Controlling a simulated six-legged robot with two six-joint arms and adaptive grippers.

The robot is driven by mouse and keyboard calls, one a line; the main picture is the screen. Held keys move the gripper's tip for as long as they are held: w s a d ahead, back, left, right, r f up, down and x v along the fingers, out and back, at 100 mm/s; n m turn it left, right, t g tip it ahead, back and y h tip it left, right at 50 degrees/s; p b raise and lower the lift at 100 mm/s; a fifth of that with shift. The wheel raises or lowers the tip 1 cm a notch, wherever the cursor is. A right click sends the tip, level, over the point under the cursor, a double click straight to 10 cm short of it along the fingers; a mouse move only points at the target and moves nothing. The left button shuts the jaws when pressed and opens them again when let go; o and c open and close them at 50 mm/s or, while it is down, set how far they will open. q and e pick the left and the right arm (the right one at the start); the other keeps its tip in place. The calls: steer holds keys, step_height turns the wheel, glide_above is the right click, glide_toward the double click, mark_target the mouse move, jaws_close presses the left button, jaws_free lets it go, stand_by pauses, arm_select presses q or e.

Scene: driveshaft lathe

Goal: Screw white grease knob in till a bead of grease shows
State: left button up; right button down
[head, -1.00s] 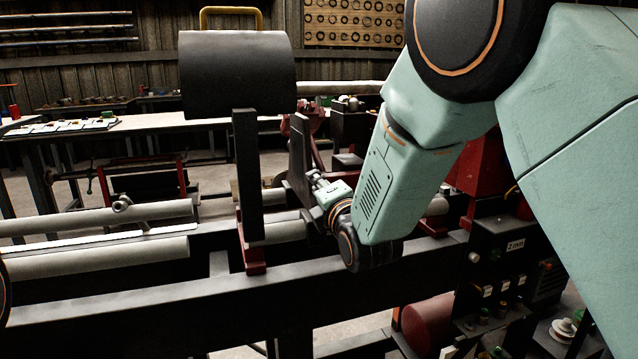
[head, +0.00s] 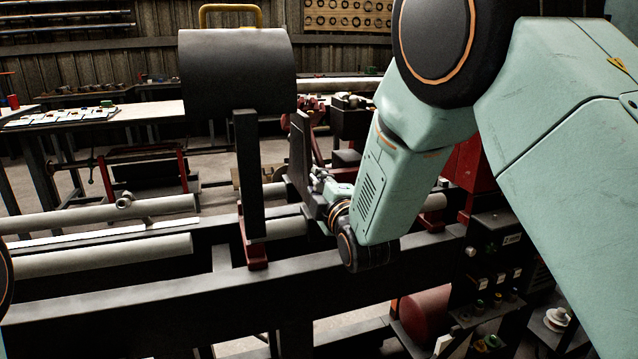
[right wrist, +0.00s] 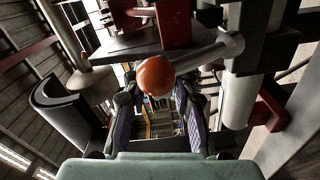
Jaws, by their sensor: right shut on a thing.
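My right gripper (head: 320,184) is at the lathe, beside a dark upright plate (head: 299,160); its fingertips are small and partly hidden in the head view. In the right wrist view, the fingers (right wrist: 157,92) reach to an orange ball knob (right wrist: 156,75) on a grey lever (right wrist: 208,52). The gripper is shut on this ball, though the exact contact is hard to see. I cannot pick out the white grease knob or any bead of grease for certain. My left gripper is out of view.
A dark curved guard (head: 238,75) with a yellow handle stands above the lathe bed (head: 150,298). Grey shafts (head: 110,255) lie at left. A control box (head: 492,250) with small knobs is at right. A bench (head: 150,111) stands behind.

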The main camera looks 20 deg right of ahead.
stand_by(0.3)
steer(key=c, duration=1.3)
jaws_free()
steer(key=s, duration=1.2)
steer(key=shift+d, duration=0.15)
